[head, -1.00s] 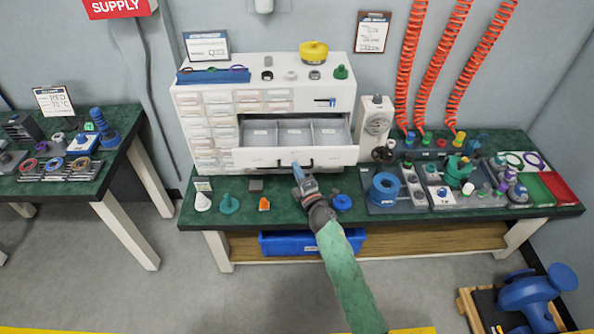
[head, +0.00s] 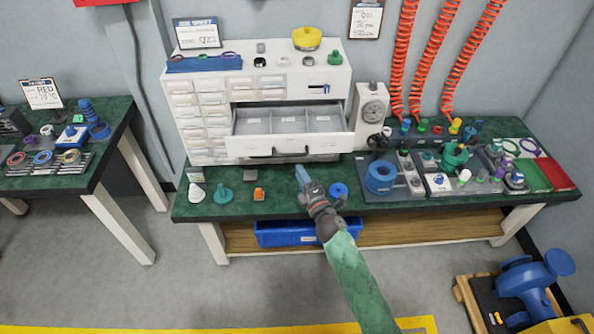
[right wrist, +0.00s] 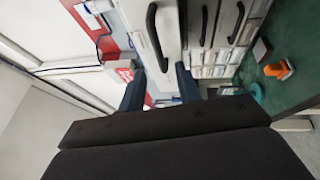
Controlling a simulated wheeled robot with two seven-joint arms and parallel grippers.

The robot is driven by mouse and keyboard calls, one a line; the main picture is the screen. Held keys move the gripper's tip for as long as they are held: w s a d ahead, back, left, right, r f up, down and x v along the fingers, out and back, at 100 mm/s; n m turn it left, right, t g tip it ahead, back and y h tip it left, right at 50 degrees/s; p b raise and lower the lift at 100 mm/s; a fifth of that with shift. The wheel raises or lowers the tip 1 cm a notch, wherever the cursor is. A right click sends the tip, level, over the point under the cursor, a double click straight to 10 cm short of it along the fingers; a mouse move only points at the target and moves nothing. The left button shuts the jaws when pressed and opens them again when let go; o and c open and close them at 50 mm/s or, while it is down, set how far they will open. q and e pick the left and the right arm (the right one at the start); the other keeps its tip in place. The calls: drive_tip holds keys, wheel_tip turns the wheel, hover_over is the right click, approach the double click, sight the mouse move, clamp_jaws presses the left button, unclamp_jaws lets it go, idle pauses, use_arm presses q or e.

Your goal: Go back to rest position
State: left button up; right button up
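My right gripper (head: 303,178) is in front of the white drawer cabinet (head: 185,128), over the front part of the green bench top. Its two fingers are apart in the right wrist view (right wrist: 160,90), with nothing between them. The cabinet's wide drawer (head: 240,147) is pulled out, and its grey divided inside looks empty. Its dark handle is close beyond the fingers in the head view, apart from them as far as I can tell. My left gripper is in neither view.
A blue ring part (head: 338,190) lies just right of my right gripper. An orange part (head: 259,194), a teal part (head: 223,194) and a white cone (head: 196,191) stand to its left. A grey tray with a blue ring (head: 380,177) is farther right. A blue bin (head: 285,236) sits below.

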drive_tip(key=shift+s+d, duration=0.15)
drive_tip(key=shift+s, duration=0.2)
idle(0.4)
drive_tip(key=w+d+f+m+g+h, duration=0.1)
drive_tip(key=d+f+m+g+h, duration=0.1)
drive_tip(key=d+f+m+h, duration=0.35)
drive_tip(key=d+f+m+g+h, duration=0.2)
drive_tip(key=f+m, duration=0.6)
drive_tip(key=f, duration=0.1)
drive_tip(key=s+d+f+m+g, duration=0.2)
drive_tip(key=s+f, duration=0.1)
drive_tip(key=f, duration=0.4)
drive_tip(key=s+d+f+m+g, duration=0.1)
drive_tip(key=s+f+m+g, duration=0.1)
drive_tip(key=s+f+g, duration=0.3)
drive_tip(key=s+d+f+m+g, duration=0.1)
drive_tip(key=s+f+g, duration=0.1)
drive_tip(key=s+f, duration=0.6)
drive_tip(key=s+d+f+m+g, duration=0.1)
drive_tip(key=s+f, duration=0.7)
drive_tip(key=s, duration=0.7)
drive_tip(key=s+d+f+m+g, duration=0.1)
drive_tip(key=s+f+g, duration=0.1)
drive_tip(key=s+f, duration=0.6)
drive_tip(key=s, duration=0.4)
drive_tip(key=shift+s+d+f+m+g, duration=0.15)
drive_tip(key=shift+s+f+m+g, duration=0.15)
drive_tip(key=shift+f+m, duration=0.05)
